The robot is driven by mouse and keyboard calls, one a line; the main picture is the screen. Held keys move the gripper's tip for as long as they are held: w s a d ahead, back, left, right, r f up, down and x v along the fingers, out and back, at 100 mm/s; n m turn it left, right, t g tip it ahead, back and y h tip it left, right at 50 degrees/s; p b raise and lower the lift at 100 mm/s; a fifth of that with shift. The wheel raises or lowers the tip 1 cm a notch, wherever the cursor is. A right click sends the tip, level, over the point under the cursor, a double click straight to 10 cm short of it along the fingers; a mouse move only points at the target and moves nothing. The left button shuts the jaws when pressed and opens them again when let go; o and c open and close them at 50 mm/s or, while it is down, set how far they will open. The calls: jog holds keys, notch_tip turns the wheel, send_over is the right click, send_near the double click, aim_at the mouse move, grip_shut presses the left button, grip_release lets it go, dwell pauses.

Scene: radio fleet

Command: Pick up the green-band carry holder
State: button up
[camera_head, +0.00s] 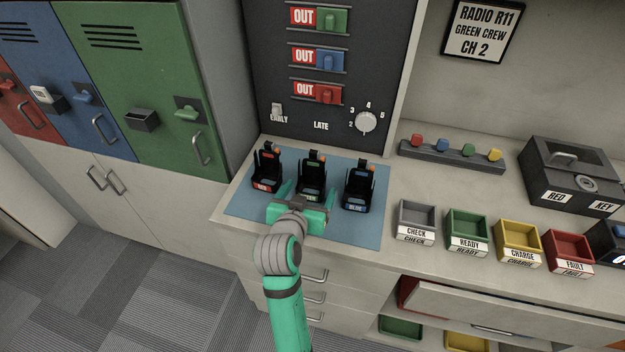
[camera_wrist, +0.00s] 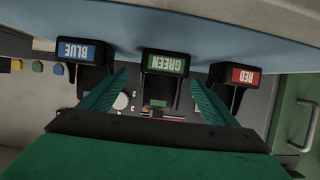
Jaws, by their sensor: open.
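The green-band carry holder (camera_head: 311,171) is a black holder standing upright on the blue mat (camera_head: 262,214), in the middle of a row of three. Its GREEN label shows upside down in the wrist view (camera_wrist: 167,64). My gripper (camera_head: 304,192) is open, with its teal fingers reaching toward the front of this holder. In the wrist view the fingertips (camera_wrist: 158,82) lie to either side of the green holder, apart from it as far as I can see. My gripper hides the holder's lower part in the head view.
The red holder (camera_head: 267,168) stands close on the left and the blue holder (camera_head: 358,186) close on the right. Grey, green, yellow and red bins, such as the grey CHECK bin (camera_head: 416,220), line the counter to the right. A dark panel (camera_head: 322,70) rises behind.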

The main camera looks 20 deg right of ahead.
aim_at(313, 179)
jog(key=x, duration=0.4)
jog(key=shift+w+a, duration=0.1)
jog(key=shift+w, duration=0.35)
jog(key=shift+w+f, duration=0.15)
jog(key=shift+c, duration=0.3)
jog(key=c, duration=1)
jog(key=shift+d, duration=0.2)
jog(key=shift+c, duration=0.6)
jog(key=shift+a, duration=0.1)
